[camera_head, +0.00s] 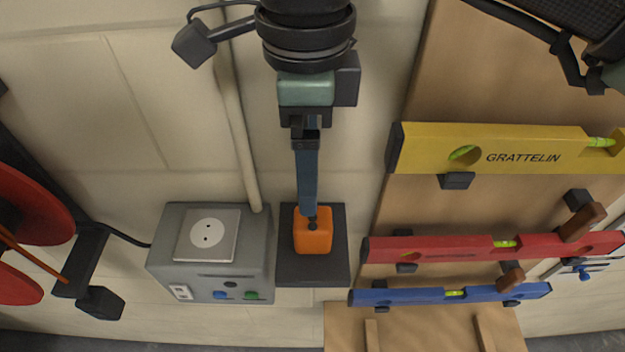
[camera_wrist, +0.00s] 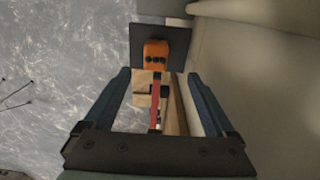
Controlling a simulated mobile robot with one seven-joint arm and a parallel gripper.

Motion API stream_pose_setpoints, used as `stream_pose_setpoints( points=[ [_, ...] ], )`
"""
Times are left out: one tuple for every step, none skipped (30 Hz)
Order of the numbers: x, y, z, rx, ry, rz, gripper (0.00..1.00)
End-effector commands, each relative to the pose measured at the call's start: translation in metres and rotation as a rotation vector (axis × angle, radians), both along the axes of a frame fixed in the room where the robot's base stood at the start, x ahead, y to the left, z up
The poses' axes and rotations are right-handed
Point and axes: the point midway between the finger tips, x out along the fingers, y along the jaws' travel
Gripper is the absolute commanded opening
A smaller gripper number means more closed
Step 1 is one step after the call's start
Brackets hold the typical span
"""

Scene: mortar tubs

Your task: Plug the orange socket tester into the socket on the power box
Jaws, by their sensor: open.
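The orange socket tester (camera_head: 313,236) sits on a dark plate (camera_head: 287,265) beside the power box. It also shows in the wrist view (camera_wrist: 157,50), with dark round spots on its face. The grey power box (camera_head: 262,265) stands to the left in the head view, with a white round socket (camera_head: 207,234) on its top; nothing is plugged into it. My gripper (camera_head: 309,212) points towards the tester, its blue finger overlapping the tester's upper edge in the head view. In the wrist view my gripper (camera_wrist: 159,73) is open and empty, with the tester beyond the fingertips, between their lines.
Yellow (camera_head: 540,147), red (camera_head: 460,248) and blue (camera_head: 400,297) spirit levels hang on a wooden board to the right. A red reel (camera_head: 30,220) is at the far left. A pale pipe (camera_head: 237,130) rises behind the power box.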

Motion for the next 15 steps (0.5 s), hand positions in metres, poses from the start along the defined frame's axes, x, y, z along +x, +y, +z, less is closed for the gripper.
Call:
stream_pose_setpoints(
  points=[
    [-0.002, 0.0, -0.009, 0.002, 0.005, 0.002, 0.9],
    [-0.001, 0.0, -0.015, 0.002, 0.005, 0.001, 0.9],
    [-0.001, 0.0, -0.023, 0.003, 0.005, 0.002, 0.9],
    [-0.001, 0.0, -0.028, 0.002, 0.004, 0.002, 0.9],
    [-0.002, 0.001, -0.033, 0.004, 0.005, 0.003, 0.9],
    [-0.001, 0.0, -0.04, 0.003, 0.004, 0.002, 0.9],
    [-0.001, 0.0, -0.044, 0.003, 0.004, 0.002, 0.9],
    [-0.001, 0.0, -0.047, 0.003, 0.004, 0.002, 0.9],
    [-0.001, 0.0, -0.052, 0.002, 0.002, 0.001, 0.9],
    [-0.001, 0.0, -0.054, 0.003, 0.001, 0.001, 0.9],
    [-0.001, 0.0, -0.055, 0.003, 0.001, 0.001, 0.9],
    [-0.001, 0.0, -0.057, 0.003, 0.001, 0.001, 0.9],
    [-0.001, 0.0, -0.058, 0.003, 0.0, 0.001, 0.9],
    [-0.001, 0.0, -0.058, 0.003, 0.0, 0.001, 0.9],
    [-0.001, 0.0, -0.058, 0.002, 0.0, 0.001, 0.9]
  ],
)
